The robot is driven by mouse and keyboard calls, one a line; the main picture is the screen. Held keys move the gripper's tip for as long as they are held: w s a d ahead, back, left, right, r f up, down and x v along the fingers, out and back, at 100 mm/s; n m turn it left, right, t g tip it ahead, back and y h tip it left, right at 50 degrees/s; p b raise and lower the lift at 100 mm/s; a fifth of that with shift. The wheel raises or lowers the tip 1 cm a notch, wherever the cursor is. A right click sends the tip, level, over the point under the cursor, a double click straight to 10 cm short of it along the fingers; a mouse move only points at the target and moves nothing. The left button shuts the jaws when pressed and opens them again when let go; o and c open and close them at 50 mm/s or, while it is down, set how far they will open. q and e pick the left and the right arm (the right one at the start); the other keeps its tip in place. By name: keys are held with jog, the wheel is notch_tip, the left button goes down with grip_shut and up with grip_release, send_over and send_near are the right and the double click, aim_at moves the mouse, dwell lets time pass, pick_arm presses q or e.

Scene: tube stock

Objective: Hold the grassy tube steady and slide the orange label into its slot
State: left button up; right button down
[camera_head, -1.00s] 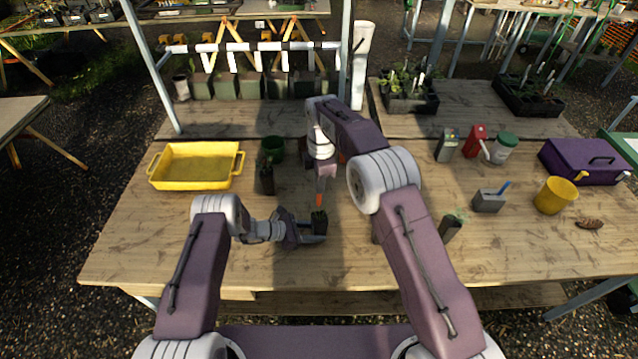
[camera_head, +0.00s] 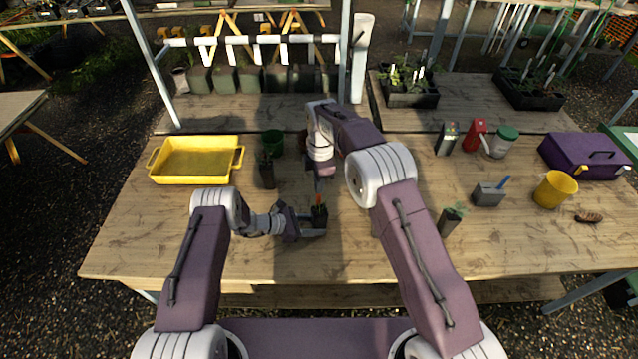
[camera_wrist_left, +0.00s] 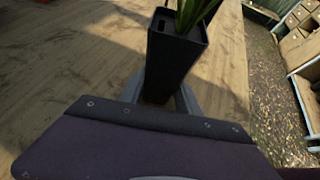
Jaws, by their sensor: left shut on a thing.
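The grassy tube (camera_head: 319,217) is a dark, square, upright pot with narrow green leaves. My left gripper (camera_head: 312,228) is shut around its lower part, just above or on the table; which, I cannot tell. In the left wrist view the tube (camera_wrist_left: 174,62) stands between the fingers, with a small dark slot at its rim and no label in it. My right gripper (camera_head: 320,187) points down above the tube, its fingers small and dark. The orange label (camera_head: 318,200) hangs below its tips and overlaps the tube's top in the head view.
Another planted dark tube (camera_head: 267,173) and a green pot (camera_head: 272,142) stand behind, near a yellow tray (camera_head: 196,180). A seedling tube (camera_head: 449,221) stands beyond my right forearm. The front table is clear.

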jog(key=shift+f, duration=2.75)
jog(key=shift+f, duration=0.25)
jog(key=c, duration=1.6)
grip_release()
notch_tip(320, 180, up, 12)
jog(key=shift+d, duration=0.1)
